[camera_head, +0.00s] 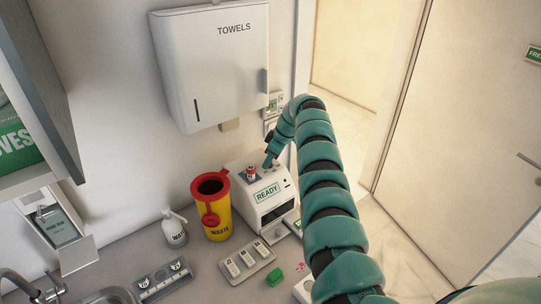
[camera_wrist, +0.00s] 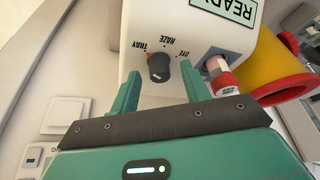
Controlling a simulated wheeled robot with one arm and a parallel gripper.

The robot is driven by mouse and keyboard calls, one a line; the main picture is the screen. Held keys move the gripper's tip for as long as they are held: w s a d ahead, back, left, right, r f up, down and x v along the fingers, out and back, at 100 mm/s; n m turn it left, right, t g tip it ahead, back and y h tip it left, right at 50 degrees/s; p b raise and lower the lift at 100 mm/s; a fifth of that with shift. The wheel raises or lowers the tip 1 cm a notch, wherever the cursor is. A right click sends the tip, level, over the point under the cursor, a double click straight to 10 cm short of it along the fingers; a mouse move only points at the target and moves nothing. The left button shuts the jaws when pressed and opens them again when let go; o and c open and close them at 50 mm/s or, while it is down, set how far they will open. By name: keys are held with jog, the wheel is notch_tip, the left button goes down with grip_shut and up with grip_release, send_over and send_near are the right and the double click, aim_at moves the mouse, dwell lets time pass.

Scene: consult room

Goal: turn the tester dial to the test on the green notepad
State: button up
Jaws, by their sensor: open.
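The tester (camera_head: 262,188) is a white box with a READY label on the counter; it also shows in the wrist view (camera_wrist: 205,25). Its black dial (camera_wrist: 159,68) has TRAY, HAZE and DYE printed around it. A small orange-red mark shows at the dial's edge on the TRAY side. My gripper (camera_wrist: 160,73) is open, its teal fingers on either side of the dial; contact cannot be told. In the head view my gripper (camera_head: 269,161) is at the tester's top and the dial is hidden. I cannot make out a readable green notepad; a small green object (camera_head: 275,276) lies on the counter.
A red-capped vial (camera_wrist: 222,78) stands in the tester close to the right finger. A yellow waste bin (camera_head: 216,222) with red rim and a white bottle (camera_head: 174,229) stand left of it. A labelled grey tray (camera_head: 247,262) lies in front. A towel dispenser (camera_head: 212,75) hangs above.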

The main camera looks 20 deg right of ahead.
jog(key=shift+c, duration=0.3)
jog(key=c, duration=0.9)
jog(key=shift+f, duration=0.1)
